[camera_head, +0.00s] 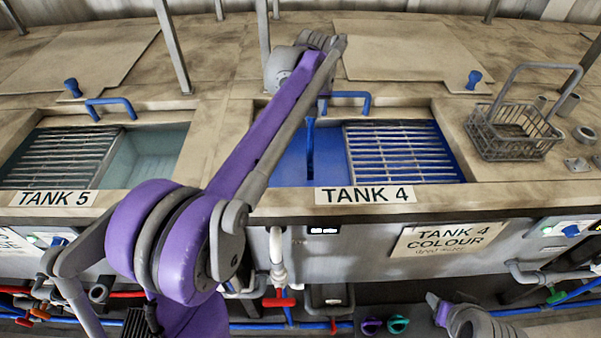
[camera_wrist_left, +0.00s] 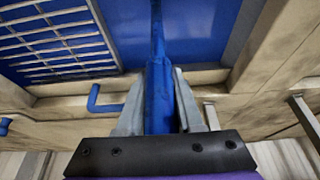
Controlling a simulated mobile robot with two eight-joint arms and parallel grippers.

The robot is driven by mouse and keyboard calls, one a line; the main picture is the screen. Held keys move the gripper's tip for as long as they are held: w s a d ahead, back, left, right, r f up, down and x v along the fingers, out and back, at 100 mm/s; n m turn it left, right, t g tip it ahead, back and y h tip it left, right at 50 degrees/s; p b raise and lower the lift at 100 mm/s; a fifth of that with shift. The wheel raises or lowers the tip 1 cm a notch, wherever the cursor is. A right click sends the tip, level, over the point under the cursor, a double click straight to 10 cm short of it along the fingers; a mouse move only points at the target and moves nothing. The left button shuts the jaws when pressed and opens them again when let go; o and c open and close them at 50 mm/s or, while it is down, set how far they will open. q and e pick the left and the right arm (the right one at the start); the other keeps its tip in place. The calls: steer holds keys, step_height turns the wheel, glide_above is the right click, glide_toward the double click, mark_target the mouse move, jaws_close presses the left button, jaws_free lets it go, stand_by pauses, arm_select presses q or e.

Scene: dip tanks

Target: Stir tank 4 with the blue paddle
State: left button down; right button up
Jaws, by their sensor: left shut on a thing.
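The blue paddle (camera_wrist_left: 157,100) stands upright with its handle between the fingers of my left gripper (camera_wrist_left: 160,80), which is shut on it. In the head view its blue shaft (camera_head: 310,150) reaches down into the open left part of tank 4 (camera_head: 287,170). The inside of that part is blue; the paddle's lower end is hard to make out. My left forearm crosses in front of tank 4's left edge and hides the gripper's fingers there. My right gripper's fingers do not show.
A slatted grate (camera_head: 400,152) covers tank 4's right part, and a blue bent handle (camera_head: 350,98) stands behind. Tank 5 (camera_head: 150,155) lies left. A wire basket (camera_head: 510,130) sits on the deck at right. Grey posts (camera_head: 172,45) rise behind the tanks.

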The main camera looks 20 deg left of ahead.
arm_select(q)
steer(key=s+a, duration=0.4)
steer(key=a, duration=0.5)
steer(key=s+d+b, duration=0.1)
steer(key=s+d, duration=0.3)
steer(key=s, duration=0.4)
steer(key=w+d, duration=0.4)
steer(key=w, duration=0.2)
steer(key=shift+w+d+p, duration=0.15)
steer(key=shift+w+p, duration=0.15)
steer(key=shift+p, duration=0.1)
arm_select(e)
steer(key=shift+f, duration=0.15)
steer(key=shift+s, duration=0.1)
arm_select(q)
step_height(320, 180, up, 21)
steer(key=shift+f, duration=0.2)
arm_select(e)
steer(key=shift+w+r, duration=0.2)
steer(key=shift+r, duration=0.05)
